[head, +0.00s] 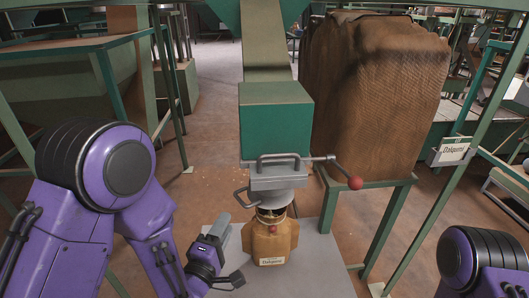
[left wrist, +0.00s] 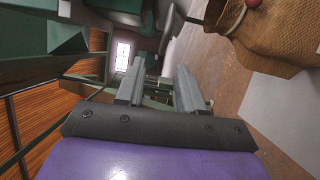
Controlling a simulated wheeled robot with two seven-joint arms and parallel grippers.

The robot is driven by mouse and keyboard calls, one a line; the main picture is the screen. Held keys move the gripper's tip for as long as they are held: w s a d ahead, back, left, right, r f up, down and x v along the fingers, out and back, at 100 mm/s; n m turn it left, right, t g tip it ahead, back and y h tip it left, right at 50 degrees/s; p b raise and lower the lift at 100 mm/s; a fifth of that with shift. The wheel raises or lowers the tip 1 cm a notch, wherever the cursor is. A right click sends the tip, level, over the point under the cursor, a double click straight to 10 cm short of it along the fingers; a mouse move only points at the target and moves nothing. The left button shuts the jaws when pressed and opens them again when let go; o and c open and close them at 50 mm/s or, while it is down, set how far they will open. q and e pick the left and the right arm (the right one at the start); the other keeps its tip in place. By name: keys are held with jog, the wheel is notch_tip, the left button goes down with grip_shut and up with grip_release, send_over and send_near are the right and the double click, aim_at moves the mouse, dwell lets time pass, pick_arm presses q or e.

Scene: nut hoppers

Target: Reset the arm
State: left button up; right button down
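My left gripper (head: 229,257) is beside the left side of a small brown sack (head: 272,246) in the head view. Its two fingers are apart, and in the left wrist view the gap between them (left wrist: 160,88) is empty. The sack stands on a light grey surface under the metal spout (head: 277,180) of a green hopper (head: 276,126). In the left wrist view the sack (left wrist: 275,40) is at upper right, apart from the fingers. My right gripper is not in the head view; only part of that purple arm shows at lower right.
A lever with a red ball (head: 355,183) sticks out right of the spout. A large brown sack (head: 375,95) stands on a green frame at the right. A labelled sign (head: 452,151) hangs on a green post. The floor between the left frames and hopper is open.

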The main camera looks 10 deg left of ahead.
pick_arm(q)
jog(key=s+a+f+m+g+y+p, duration=0.1)
jog(key=s+a+f+m+g+y, duration=0.15)
jog(key=s+f+m+g, duration=0.4)
jog(key=s+a+f+m+g+y+p, duration=0.1)
jog(key=s+a+f+m+g, duration=0.2)
jog(key=f, duration=0.7)
jog(key=s+a+f+g+y, duration=0.1)
jog(key=s+a+f+g, duration=0.1)
jog(key=s, duration=0.6)
jog(key=s+a+f+g+y+p, duration=0.1)
jog(key=s+a+f+g, duration=0.2)
jog(key=s+f, duration=0.3)
jog(key=s+a, duration=0.1)
jog(key=s, duration=0.2)
jog(key=shift+a+f, duration=0.25)
jog(key=shift+f, duration=0.15)
